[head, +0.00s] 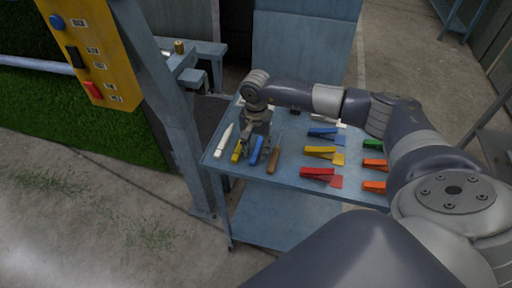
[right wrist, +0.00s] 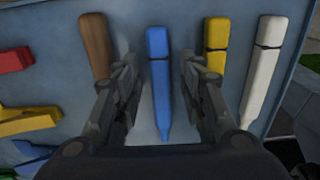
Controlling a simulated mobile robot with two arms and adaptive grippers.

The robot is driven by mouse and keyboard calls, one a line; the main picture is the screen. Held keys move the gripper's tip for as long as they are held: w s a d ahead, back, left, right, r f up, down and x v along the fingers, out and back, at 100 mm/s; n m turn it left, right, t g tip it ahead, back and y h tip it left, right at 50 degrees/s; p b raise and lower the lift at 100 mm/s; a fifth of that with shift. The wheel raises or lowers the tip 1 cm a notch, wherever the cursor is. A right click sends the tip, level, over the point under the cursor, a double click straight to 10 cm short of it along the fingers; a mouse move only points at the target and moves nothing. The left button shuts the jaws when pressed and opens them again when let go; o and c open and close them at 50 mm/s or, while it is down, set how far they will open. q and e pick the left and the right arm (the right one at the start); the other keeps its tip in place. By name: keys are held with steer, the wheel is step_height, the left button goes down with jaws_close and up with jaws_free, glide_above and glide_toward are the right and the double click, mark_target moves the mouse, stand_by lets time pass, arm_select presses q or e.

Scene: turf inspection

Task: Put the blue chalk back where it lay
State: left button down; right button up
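The blue chalk (head: 256,152) lies on the blue-grey table (head: 290,190) in the row of chalks, between a yellow chalk (head: 237,152) and a brown one (head: 273,160). My right gripper (head: 258,150) is above it, pointing down. In the right wrist view the blue chalk (right wrist: 159,75) lies between the two open fingers of the gripper (right wrist: 160,85), with a gap on each side. Its tapered tip points toward the gripper's palm. My left gripper is not in view.
A white chalk (head: 224,139) lies at the row's left end. Several coloured clips, among them a red one (head: 320,175) and a yellow one (head: 323,154), lie to the right. A yellow button box (head: 95,55) stands at upper left.

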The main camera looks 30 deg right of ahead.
mark_target(256, 151)
steer(key=shift+r, duration=0.55)
step_height(256, 151, up, 11)
steer(key=b, duration=0.3)
steer(key=shift+b, duration=0.35)
steer(key=shift+r, duration=0.1)
